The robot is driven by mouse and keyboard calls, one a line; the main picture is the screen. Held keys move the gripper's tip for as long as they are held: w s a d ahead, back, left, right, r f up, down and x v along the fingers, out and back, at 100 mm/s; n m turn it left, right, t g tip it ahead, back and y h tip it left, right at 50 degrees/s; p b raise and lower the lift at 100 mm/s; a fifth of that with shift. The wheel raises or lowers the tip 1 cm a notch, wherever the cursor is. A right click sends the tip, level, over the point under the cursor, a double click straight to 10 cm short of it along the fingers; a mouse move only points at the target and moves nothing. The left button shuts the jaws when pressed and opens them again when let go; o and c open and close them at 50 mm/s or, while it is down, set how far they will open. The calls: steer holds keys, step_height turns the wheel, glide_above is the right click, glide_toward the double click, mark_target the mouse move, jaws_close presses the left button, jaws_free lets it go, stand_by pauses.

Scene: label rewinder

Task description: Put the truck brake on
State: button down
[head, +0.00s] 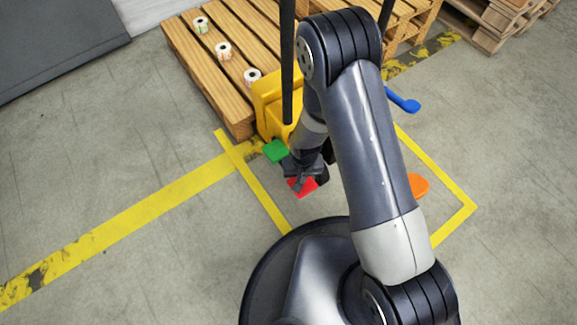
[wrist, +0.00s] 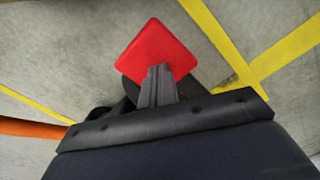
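The yellow truck (head: 268,100) stands against the pallet and is partly hidden behind my arm. A red square pedal (head: 304,187) is low at its near side, and the same red pedal (wrist: 158,48) fills the upper middle of the wrist view. A green pedal (head: 275,151) is to its left, an orange one (head: 418,186) to its right and a blue lever (head: 404,101) farther back. My gripper (head: 298,184) is at the red pedal; in the wrist view my gripper (wrist: 159,72) has its fingers together, overlapping the pedal's near corner. I cannot tell whether they touch it. Nothing shows between the fingers.
A wooden pallet (head: 215,70) carries several small label rolls (head: 223,51). Yellow floor lines (head: 140,213) mark a bay around the truck. More pallets (head: 490,22) stand at the back right. The concrete floor at left and right is clear.

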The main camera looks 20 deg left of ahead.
steer(key=shift+f+b, duration=0.4)
steer(key=shift+f, duration=0.25)
steer(key=shift+r, duration=0.1)
step_height(320, 180, up, 9)
steer(key=p, duration=0.6)
step_height(320, 180, down, 9)
steer(key=b, duration=0.5)
steer(key=shift+b, duration=0.4)
steer(key=shift+r+p, duration=0.5)
steer(key=shift+r, duration=0.1)
